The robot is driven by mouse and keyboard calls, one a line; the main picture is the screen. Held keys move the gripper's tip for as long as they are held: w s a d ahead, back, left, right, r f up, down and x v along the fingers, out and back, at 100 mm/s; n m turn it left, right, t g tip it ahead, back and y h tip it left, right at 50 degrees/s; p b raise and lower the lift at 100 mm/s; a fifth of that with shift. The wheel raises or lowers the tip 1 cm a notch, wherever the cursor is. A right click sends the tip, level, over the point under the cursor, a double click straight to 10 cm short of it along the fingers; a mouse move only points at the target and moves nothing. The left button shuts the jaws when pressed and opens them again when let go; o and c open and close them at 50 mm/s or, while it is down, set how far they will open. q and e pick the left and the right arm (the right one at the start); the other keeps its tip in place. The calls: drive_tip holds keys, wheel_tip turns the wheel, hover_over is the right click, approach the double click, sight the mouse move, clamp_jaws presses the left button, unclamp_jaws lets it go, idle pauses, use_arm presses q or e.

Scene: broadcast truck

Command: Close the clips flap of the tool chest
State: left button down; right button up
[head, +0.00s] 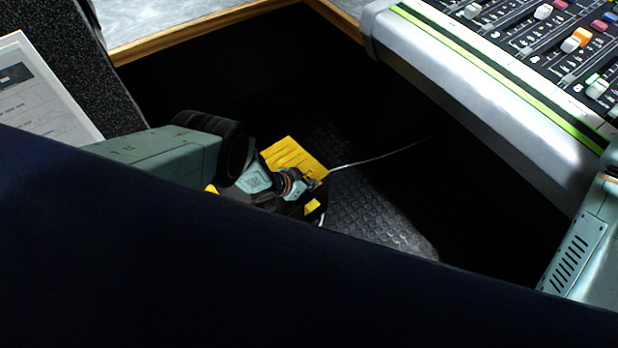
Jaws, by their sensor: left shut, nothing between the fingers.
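A yellow ribbed panel (293,157), which looks like a flap of the tool chest, stands tilted low in the dark space below the desk. A dark body with yellow corner pieces (313,206) shows just below it, partly covered by my arm and the foreground; this seems to be the tool chest. My left gripper (310,186) is shut and empty, its tips by the lower right edge of the yellow panel; I cannot tell whether they touch. Labels on the chest cannot be read. My right gripper is out of view.
A mixing console (500,105) with faders overhangs on the right. A wood-edged worktop (180,25) lies at the back. A dark navy surface (200,290) hides the lower foreground. A thin pale cable (385,155) runs right from the chest over the textured floor (380,220).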

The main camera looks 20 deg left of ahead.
sight(311, 190)
use_arm(q)
drive_tip(key=shift+s+d+f+m+t+y, duration=0.1)
drive_tip(key=shift+f+m+t+y, duration=0.25)
drive_tip(key=shift+f, duration=0.3)
drive_tip(key=shift+s+d+f+m+t+y, duration=0.1)
drive_tip(key=shift+f+m+t+y, duration=0.05)
drive_tip(key=shift+f+y, duration=0.4)
drive_tip(key=shift+s+f, duration=0.1)
drive_tip(key=shift+f, duration=0.1)
drive_tip(key=shift+f, duration=0.1)
drive_tip(key=shift+s, duration=0.1)
drive_tip(key=shift+r+p, duration=0.45)
drive_tip(key=shift+r, duration=0.1)
drive_tip(key=r+p, duration=0.1)
drive_tip(key=r, duration=0.2)
drive_tip(key=shift+w+p, duration=0.3)
drive_tip(key=shift+p, duration=0.1)
drive_tip(key=a+p+v, duration=0.1)
drive_tip(key=p+v, duration=0.6)
drive_tip(key=v, duration=0.3)
drive_tip(key=shift+w+a+r, duration=0.15)
drive_tip(key=shift+w+r, duration=0.1)
